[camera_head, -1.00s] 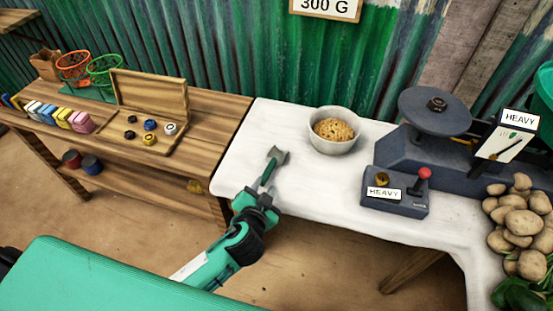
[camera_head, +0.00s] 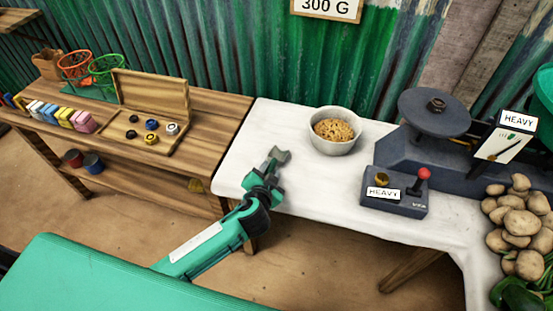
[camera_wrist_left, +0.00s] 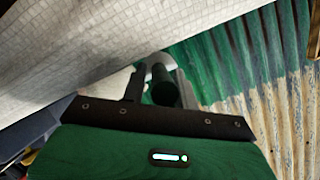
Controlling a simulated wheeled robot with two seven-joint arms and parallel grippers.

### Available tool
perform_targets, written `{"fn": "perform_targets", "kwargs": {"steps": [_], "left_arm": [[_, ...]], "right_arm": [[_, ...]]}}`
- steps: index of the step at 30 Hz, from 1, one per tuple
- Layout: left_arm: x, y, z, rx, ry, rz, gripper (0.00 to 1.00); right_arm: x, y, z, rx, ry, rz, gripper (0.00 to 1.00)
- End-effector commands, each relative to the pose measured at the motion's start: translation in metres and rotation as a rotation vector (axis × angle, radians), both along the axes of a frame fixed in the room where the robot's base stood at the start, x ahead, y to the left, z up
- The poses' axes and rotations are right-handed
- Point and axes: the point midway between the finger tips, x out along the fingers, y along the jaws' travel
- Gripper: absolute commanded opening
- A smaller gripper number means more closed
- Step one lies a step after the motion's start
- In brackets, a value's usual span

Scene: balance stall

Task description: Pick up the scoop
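The scoop has a grey metal head (camera_head: 278,155) and a dark green handle. It lies near the left front part of the white-covered table (camera_head: 310,205), its head pointing away from me. My left gripper (camera_head: 270,169) is over the handle and hides most of it. In the left wrist view the handle (camera_wrist_left: 164,93) stands between the two dark fingers (camera_wrist_left: 159,88), with a visible gap to the left finger. The left gripper looks open around it. My right gripper is not in view.
A grey bowl of grain (camera_head: 334,145) stands beyond the scoop. A wooden bench (camera_head: 215,115) adjoins on the left.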

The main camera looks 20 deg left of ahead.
Motion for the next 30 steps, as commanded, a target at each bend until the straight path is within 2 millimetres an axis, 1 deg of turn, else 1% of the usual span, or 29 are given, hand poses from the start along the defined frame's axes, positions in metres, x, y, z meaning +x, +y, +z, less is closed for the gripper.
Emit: {"fn": "perform_targets", "kwargs": {"steps": [1, 3, 5, 6, 15, 20, 23, 26, 29, 30], "left_arm": [[0.0, 0.0, 0.0, 0.0, 0.0, 0.0, 0.3], [0.0, 0.0, 0.0, 0.0, 0.0, 0.0, 0.16], [0.0, 0.0, 0.0, 0.0, 0.0, 0.0, 0.04], [0.0, 0.0, 0.0, 0.0, 0.0, 0.0, 0.0], [0.0, 0.0, 0.002, 0.0, -0.001, -0.001, 0.0], [0.0, 0.0, 0.012, -0.001, -0.002, 0.0, 0.0], [0.0, 0.0, 0.026, -0.002, -0.003, 0.0, 0.0], [0.0, 0.0, 0.047, -0.005, -0.006, 0.0, 0.0], [0.0, -0.001, 0.075, -0.005, -0.007, 0.001, 0.0], [0.0, -0.001, 0.088, -0.006, -0.007, 0.0, 0.0]], "right_arm": [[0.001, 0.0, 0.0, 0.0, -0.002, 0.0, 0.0], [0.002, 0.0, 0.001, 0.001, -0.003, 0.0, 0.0], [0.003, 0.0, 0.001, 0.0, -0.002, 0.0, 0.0], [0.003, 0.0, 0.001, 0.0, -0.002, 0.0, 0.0], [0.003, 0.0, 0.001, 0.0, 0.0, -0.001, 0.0], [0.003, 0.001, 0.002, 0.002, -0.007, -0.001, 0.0], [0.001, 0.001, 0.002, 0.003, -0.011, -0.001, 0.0], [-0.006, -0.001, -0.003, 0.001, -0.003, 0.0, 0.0], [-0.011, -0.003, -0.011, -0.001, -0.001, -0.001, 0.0], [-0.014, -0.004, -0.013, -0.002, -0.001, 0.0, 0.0]]}}
